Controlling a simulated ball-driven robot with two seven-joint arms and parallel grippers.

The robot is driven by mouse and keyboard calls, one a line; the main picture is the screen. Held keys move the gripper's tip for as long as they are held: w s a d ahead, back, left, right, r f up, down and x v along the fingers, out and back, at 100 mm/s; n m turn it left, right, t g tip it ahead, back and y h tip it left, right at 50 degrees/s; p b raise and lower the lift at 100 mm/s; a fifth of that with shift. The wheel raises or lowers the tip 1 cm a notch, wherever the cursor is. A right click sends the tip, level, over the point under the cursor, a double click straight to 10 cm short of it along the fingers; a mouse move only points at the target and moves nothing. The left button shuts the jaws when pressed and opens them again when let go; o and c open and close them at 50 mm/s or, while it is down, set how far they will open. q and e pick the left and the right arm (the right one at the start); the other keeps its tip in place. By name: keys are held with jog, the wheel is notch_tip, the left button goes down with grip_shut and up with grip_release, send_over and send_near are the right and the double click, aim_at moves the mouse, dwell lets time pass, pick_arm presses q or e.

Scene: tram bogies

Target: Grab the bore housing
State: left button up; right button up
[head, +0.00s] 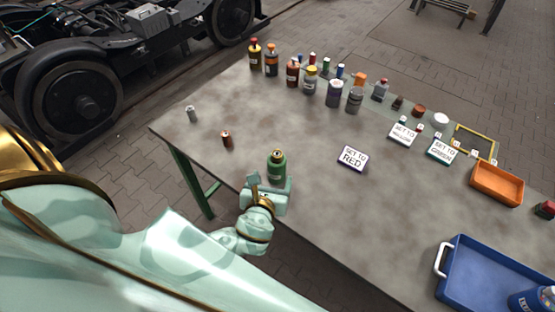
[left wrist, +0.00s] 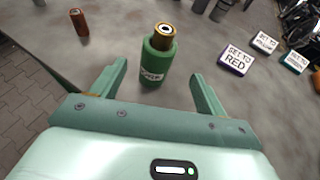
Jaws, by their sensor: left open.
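A green cylinder with a brass-coloured collar and dark bore on top (head: 277,167), which looks like the bore housing, stands upright near the table's front edge. It carries a small label that I cannot read. In the left wrist view the green cylinder (left wrist: 156,65) stands ahead of and between the fingers. My left gripper (head: 269,182) is open and empty, just on the near side of the cylinder; its fingers (left wrist: 160,72) show apart. I see no contact. My right gripper is not in view.
A brown cylinder (head: 227,139) and a small grey one (head: 192,114) stand to the left. A "SET TO RED" card (head: 352,158) lies to the right. Several bottles line the back. An orange tray (head: 497,184) and a blue tray (head: 452,291) are at right. The table's middle is clear.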

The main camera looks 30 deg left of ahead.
aim_at(276, 168)
pick_arm(q)
jog(key=x, duration=0.5)
jog(key=shift+w+a+f+b, duration=0.1)
jog(key=shift+w+f+b, duration=0.1)
jog(key=shift+b, duration=0.2)
jog(key=shift+w+a, duration=0.2)
jog(key=shift+w, duration=0.25)
jog(key=b+x, duration=0.1)
jog(key=x, duration=0.4)
jog(key=shift+a+r, duration=0.1)
jog(key=shift+r, duration=0.05)
jog(key=shift+c, duration=0.5)
jog(key=c, duration=1)
